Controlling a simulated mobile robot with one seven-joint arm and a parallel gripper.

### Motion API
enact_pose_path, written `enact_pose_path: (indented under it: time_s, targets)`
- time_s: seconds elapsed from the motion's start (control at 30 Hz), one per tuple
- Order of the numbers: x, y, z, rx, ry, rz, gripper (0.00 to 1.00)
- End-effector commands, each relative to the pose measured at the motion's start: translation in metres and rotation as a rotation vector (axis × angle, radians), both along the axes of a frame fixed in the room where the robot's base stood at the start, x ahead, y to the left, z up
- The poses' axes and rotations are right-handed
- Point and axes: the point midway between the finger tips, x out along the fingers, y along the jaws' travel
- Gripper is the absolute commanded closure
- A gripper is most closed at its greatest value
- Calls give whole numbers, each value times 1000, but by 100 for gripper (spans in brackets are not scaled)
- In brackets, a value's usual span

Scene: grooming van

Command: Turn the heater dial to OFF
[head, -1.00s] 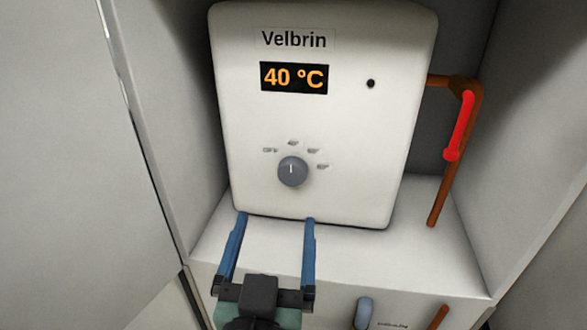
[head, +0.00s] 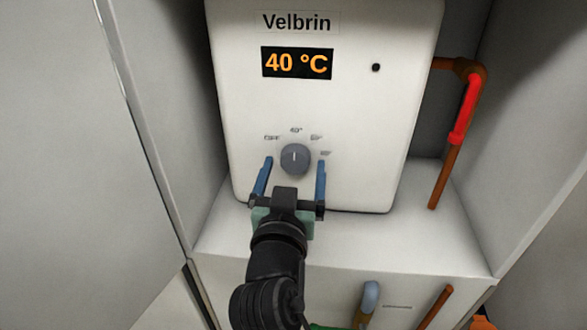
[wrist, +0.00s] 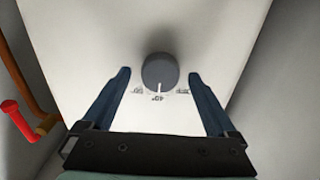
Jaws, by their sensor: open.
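The white Velbrin heater (head: 340,115) stands in a recess, and its display (head: 297,63) reads 40 °C. The round grey heater dial (head: 295,158) is on its lower front, with its white pointer line up toward the 40° mark. The OFF mark (head: 271,138) is to the dial's upper left. My gripper (head: 293,165) is open, with one blue finger on either side of the dial. In the wrist view the dial (wrist: 160,71) sits between and just beyond the fingertips (wrist: 159,74), with gaps on both sides. I cannot tell how far the tips are from the panel.
A copper pipe with a red lever (head: 465,110) runs down at the heater's right. A white ledge (head: 440,235) lies below the heater, with a grey-blue handle (head: 370,297) under it. Cabinet walls close in on both sides.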

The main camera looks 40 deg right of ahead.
Motion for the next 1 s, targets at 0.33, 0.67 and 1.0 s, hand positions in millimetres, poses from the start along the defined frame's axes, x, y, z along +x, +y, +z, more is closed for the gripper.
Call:
enact_pose_path:
  time_s: [0.33, 0.67, 1.0]
  targets:
    - [3, -4, 0, -1, -1, 1, 7]
    - [3, -3, 0, 0, 0, 1, 63]
    - [3, -3, 1, -6, 7, 1, 93]
